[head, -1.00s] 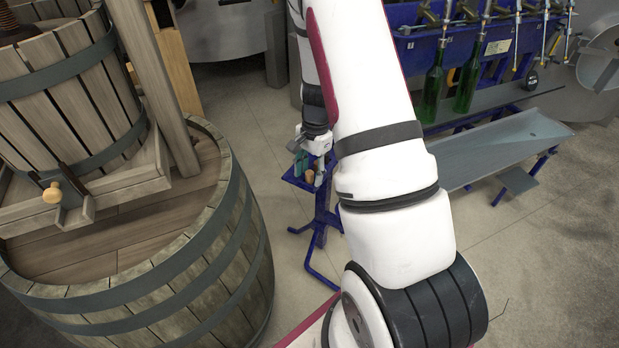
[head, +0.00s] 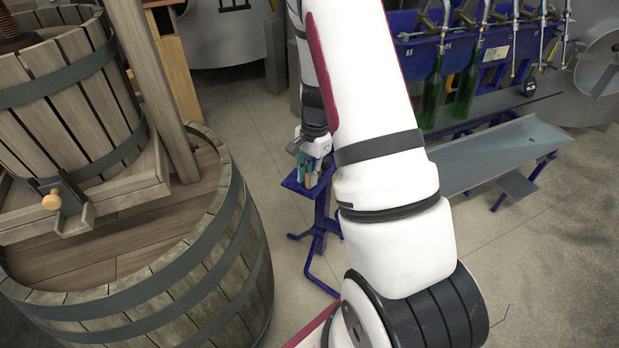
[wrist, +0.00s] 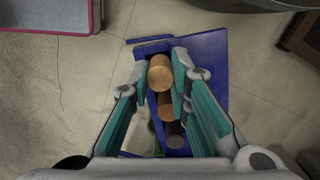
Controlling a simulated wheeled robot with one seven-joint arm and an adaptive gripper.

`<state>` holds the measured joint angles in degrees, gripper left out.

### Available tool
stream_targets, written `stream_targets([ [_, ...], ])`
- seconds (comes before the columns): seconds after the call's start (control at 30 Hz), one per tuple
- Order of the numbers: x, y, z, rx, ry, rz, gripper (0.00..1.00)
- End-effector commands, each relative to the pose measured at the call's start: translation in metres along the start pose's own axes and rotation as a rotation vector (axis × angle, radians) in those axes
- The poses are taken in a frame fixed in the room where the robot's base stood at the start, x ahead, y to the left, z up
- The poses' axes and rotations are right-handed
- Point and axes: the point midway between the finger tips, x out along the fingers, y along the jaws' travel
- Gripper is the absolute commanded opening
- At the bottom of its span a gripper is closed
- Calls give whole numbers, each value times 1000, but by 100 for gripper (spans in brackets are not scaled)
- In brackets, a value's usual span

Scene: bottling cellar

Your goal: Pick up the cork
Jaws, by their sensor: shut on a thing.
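A light-brown cork (wrist: 160,72) is between the teal-padded fingertips of my gripper (wrist: 159,80) in the wrist view. The gripper is shut on it. A second brown cork-coloured piece (wrist: 165,106) and a darker round piece (wrist: 174,134) lie in line behind it, between the fingers. The blue stand plate (wrist: 210,62) is under the fingers. In the head view my gripper (head: 307,178) is low over the small blue stand (head: 321,215), and the cork cannot be made out clearly there.
A large wooden barrel (head: 225,265) carrying a slatted press (head: 65,95) stands at left. A blue bottling machine (head: 405,50) with green bottles (head: 431,95) and a grey tray (head: 500,150) is at right. Open floor lies around the stand.

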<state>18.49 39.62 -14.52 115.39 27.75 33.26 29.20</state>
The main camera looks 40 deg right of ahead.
Motion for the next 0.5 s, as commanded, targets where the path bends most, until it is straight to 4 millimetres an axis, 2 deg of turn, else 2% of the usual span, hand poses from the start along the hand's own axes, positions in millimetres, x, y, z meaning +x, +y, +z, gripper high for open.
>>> stream_targets([
  [0.17,-26,-1,3,-3,3,-4,10],
  [0.5,-30,86,9,4,-1,0,10],
])
